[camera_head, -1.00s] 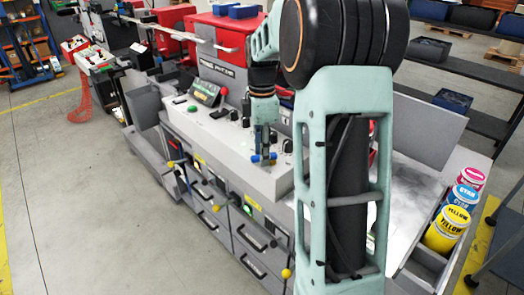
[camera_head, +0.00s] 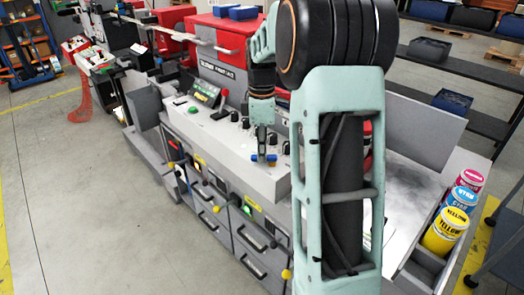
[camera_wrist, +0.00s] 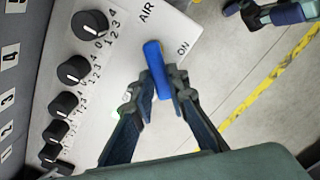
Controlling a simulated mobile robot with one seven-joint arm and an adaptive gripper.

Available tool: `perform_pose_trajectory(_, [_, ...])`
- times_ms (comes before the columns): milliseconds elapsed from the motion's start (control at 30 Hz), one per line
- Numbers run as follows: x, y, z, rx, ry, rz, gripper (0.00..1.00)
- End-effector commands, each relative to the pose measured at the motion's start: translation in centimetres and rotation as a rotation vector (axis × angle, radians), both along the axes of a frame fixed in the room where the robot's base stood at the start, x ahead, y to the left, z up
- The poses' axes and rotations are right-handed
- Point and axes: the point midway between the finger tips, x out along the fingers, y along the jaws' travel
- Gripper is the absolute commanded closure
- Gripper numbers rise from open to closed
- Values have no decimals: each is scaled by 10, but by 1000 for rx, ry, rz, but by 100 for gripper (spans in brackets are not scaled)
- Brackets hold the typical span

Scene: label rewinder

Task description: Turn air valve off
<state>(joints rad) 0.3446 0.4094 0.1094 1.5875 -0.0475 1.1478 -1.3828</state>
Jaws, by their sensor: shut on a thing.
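The air valve has a long blue handle (camera_wrist: 157,70) that stands next to the printed words AIR and ON on the light panel. In the wrist view the handle runs nearly up and down the picture, tilted slightly. My gripper (camera_wrist: 161,86) is shut on it, with one dark finger on either side of its middle. In the head view my gripper (camera_head: 263,150) points down at the top of the grey console, and the blue handle (camera_head: 271,157) shows at both sides of the fingertips. The fingertips hide the handle's middle.
A row of black numbered knobs (camera_wrist: 72,69) stands close beside the valve. The grey console (camera_head: 218,150) has drawers below and a small screen (camera_head: 206,92). Ink cans (camera_head: 446,230) stand at the right. The floor (camera_head: 95,200) at left is clear.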

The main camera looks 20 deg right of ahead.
Motion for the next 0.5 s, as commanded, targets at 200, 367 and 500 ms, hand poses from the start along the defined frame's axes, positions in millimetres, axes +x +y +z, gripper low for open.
perform_pose_trajectory(200, [6, -3, 2, -1, 0, -203, 100])
perform_pose_trajectory(367, [9, -6, 1, -1, 0, -355, 100])
perform_pose_trajectory(500, [12, -9, 1, -1, -1, -481, 100])
